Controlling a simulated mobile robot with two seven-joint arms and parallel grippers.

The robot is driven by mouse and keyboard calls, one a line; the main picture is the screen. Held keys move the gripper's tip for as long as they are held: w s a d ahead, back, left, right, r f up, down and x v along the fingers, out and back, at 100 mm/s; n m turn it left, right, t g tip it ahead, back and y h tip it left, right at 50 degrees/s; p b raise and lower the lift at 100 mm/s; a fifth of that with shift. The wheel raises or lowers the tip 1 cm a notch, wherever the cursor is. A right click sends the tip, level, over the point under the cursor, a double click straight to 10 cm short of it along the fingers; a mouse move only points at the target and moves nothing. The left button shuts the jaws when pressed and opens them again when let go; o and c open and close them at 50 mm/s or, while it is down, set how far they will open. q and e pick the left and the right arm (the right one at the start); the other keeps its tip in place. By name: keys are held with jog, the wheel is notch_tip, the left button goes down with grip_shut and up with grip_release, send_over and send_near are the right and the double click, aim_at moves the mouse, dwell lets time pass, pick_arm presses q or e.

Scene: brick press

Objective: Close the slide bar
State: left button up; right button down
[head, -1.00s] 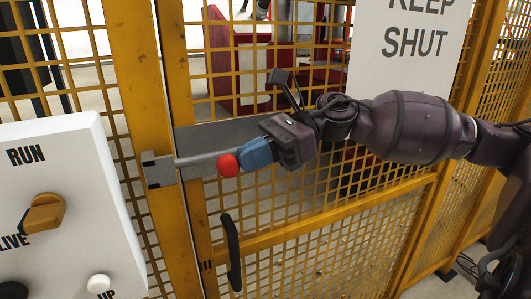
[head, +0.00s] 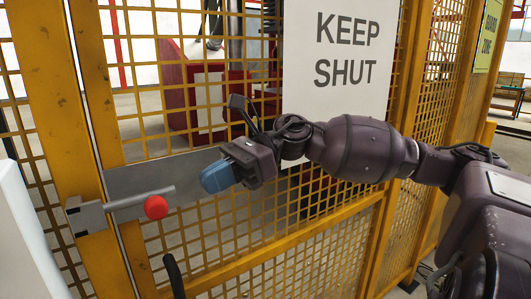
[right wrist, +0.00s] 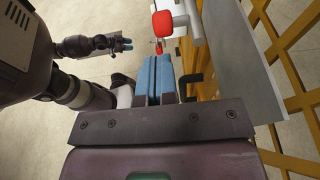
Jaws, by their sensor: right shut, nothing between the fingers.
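The slide bar (head: 135,199) is a grey rod with a red knob (head: 156,207), on a grey plate (head: 178,178) on the yellow mesh gate. Its left end meets the grey bracket (head: 86,216) on the post; how deep it sits inside I cannot tell. My right gripper (head: 213,178) is shut and empty, its blue fingers pointing left, just right of the knob and apart from it. In the right wrist view the knob (right wrist: 163,24) is beyond the fingertips. My left gripper (right wrist: 124,45) shows small there, its jaws unclear.
A black gate handle (head: 174,277) is below the bar. A white KEEP SHUT sign (head: 340,50) hangs on the mesh behind my right arm. A white panel (head: 22,245) stands at the left edge. Red machinery (head: 180,85) is behind the mesh.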

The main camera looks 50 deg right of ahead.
jog(key=p+v, duration=0.1)
jog(key=v, duration=0.7)
jog(key=shift+d+r, duration=0.1)
jog(key=shift+d, duration=0.05)
